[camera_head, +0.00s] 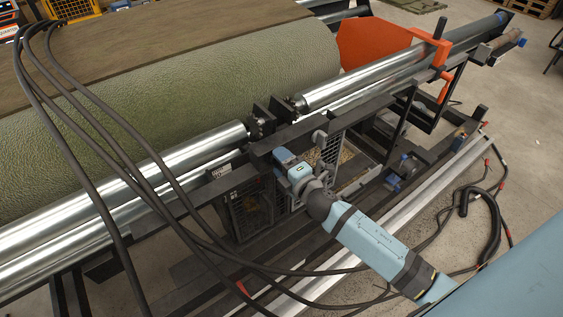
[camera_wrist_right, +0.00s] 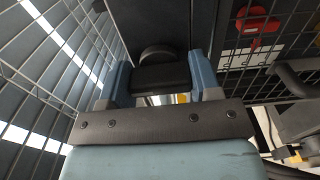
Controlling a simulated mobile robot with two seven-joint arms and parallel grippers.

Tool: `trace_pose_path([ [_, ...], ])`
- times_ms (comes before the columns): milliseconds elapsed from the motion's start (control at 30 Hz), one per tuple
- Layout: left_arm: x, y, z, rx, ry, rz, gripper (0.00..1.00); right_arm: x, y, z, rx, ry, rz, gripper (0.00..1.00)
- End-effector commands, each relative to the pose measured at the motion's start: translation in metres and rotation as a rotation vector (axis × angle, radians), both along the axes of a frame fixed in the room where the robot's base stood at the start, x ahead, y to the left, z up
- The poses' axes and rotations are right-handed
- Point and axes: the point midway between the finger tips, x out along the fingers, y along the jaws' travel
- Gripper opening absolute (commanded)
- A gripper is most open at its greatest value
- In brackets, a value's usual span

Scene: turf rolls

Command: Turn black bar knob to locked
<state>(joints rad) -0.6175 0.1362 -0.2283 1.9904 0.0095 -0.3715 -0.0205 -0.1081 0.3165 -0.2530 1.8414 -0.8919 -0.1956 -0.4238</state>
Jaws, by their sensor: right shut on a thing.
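My right gripper (camera_head: 284,157) reaches the dark frame of the turf roll machine from the lower right in the head view. In the right wrist view, the blue fingers of this gripper (camera_wrist_right: 161,82) are shut on the black bar knob (camera_wrist_right: 160,75), one on each side of it. A rounded black part (camera_wrist_right: 157,54) shows just behind the bar, against a dark panel. The bar lies about level across that view. In the head view my gripper and the frame hide the knob. No lock marking is readable. My left gripper is not in view.
A red part (camera_wrist_right: 257,25) sits on dark mesh to the right in the wrist view; pale wire mesh (camera_wrist_right: 45,75) stands close on the left. In the head view, steel rollers (camera_head: 190,157), a large green turf roll (camera_head: 200,95) and black hoses (camera_head: 140,150) surround the frame.

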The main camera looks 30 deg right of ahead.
Motion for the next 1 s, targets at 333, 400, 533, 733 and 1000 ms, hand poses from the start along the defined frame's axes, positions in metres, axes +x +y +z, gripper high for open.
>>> trace_pose_path([
  [333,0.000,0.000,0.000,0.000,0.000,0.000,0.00,0.000,0.000,0.000,-0.001,0.000,0.000,0.83],
  [400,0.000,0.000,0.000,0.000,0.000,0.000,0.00,-0.001,0.000,0.000,-0.001,0.000,0.000,0.83],
  [533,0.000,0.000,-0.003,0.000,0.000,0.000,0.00,-0.010,-0.001,-0.002,0.000,0.001,0.000,0.83],
  [733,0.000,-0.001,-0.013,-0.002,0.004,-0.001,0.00,-0.049,-0.007,-0.004,0.000,0.002,0.000,0.83],
  [1000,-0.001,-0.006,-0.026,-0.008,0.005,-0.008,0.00,-0.106,-0.015,-0.003,0.000,0.002,0.000,0.83],
])
